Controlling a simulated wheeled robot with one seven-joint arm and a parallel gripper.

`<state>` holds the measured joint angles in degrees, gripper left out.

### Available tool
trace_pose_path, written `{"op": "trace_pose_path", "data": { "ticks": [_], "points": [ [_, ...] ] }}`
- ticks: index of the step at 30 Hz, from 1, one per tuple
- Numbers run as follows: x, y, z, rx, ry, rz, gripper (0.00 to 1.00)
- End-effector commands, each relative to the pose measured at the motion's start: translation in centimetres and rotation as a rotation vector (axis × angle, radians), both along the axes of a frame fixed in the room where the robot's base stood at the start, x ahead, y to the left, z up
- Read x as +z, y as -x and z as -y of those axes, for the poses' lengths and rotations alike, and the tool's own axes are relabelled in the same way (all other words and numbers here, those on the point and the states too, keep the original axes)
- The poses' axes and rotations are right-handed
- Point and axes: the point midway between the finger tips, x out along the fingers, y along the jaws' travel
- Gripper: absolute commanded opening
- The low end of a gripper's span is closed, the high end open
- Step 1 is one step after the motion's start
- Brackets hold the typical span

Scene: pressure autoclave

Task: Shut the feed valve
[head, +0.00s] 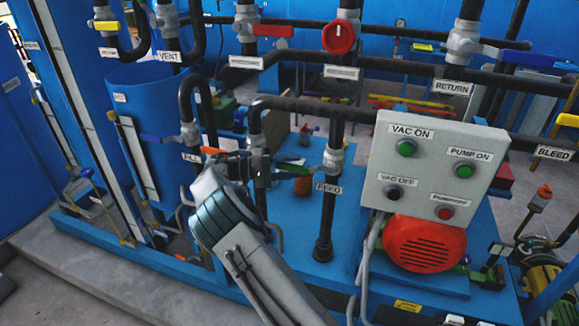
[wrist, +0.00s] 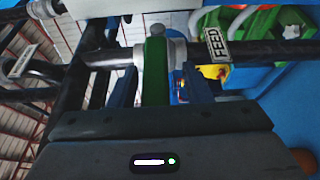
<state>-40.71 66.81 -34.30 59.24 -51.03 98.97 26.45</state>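The feed valve sits on a vertical dark pipe above the FEED label (head: 328,187). Its green lever handle (head: 293,170) sticks out to the left, roughly across the pipe. In the wrist view the green handle (wrist: 155,75) runs from the silver valve body (wrist: 175,52) toward my gripper, with the FEED label (wrist: 216,46) beside it. My gripper (wrist: 160,82) is open, with one blue finger on each side of the handle and a visible gap on both sides. In the head view my gripper (head: 268,168) is at the handle's left end, its fingers partly hidden.
An orange-handled valve (head: 214,151) and a vertical pipe (head: 257,130) stand close to my gripper. A control box (head: 430,165) with several buttons is at right, above a red motor cover (head: 422,243). A blue tank (head: 150,100) stands at left.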

Motion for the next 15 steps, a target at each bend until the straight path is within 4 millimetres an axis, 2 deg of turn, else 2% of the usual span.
{"op": "trace_pose_path", "data": {
  "ticks": [9, 15],
  "points": [
    [0.0, 0.0, -0.3, 0.0, -0.002, 0.003, 0.44],
    [-0.3, -0.1, -2.7, 0.003, -0.002, 0.005, 0.44]
  ]
}}
